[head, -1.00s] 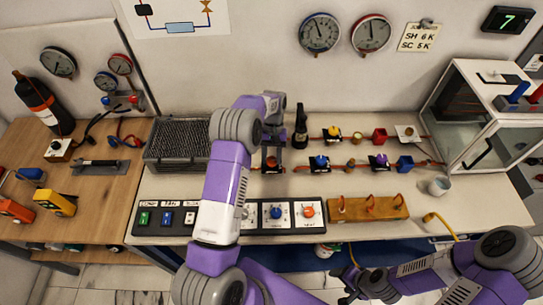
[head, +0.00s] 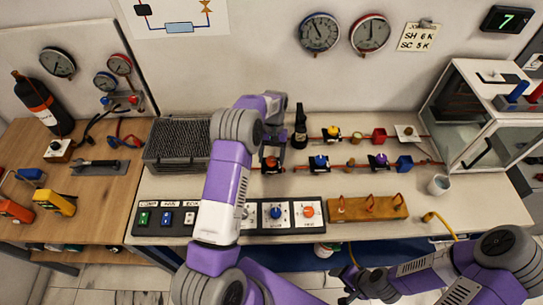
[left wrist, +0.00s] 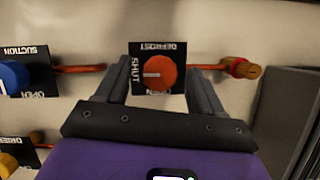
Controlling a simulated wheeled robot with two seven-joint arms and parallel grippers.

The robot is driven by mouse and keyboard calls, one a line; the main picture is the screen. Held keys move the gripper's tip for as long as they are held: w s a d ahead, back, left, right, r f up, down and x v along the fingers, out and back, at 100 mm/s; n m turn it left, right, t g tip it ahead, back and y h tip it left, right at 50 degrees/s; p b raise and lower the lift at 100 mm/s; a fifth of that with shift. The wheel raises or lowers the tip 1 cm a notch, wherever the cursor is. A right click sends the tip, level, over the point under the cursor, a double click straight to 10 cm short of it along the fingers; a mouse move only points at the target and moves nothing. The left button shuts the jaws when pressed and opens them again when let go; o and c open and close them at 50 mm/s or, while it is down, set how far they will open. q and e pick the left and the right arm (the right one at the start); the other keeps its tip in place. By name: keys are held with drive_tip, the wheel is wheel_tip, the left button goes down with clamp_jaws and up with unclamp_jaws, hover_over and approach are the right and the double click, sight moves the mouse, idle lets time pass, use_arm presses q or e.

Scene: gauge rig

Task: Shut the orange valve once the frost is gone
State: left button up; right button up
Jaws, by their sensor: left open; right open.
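The orange valve (head: 270,163) is on the bench under my left gripper (head: 273,145). In the left wrist view the orange valve (left wrist: 158,73) has a round knob on a black plate labelled DEFROST, SHUT and OPEN. Its white mark points left, at SHUT. My left gripper (left wrist: 153,88) is open, its fingers to either side of the plate and not holding the knob. The finned coil (head: 178,140) in its grey frame looks dark, with no white frost seen on it. My right gripper (head: 350,285) is open and empty low at the front.
Blue (head: 319,162) and purple (head: 378,160) valves stand to the right of the orange one, with a yellow valve (head: 332,132) behind. A switch panel (head: 260,217) and wooden block (head: 367,208) lie in front. A glass case (head: 490,115) stands at right. A wall display (head: 507,19) reads 7.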

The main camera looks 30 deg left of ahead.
use_arm(q)
drive_tip(key=shift+r, duration=0.1)
drive_tip(key=v, duration=0.7)
drive_tip(key=shift+w, duration=0.15)
drive_tip(key=shift+r, duration=0.25)
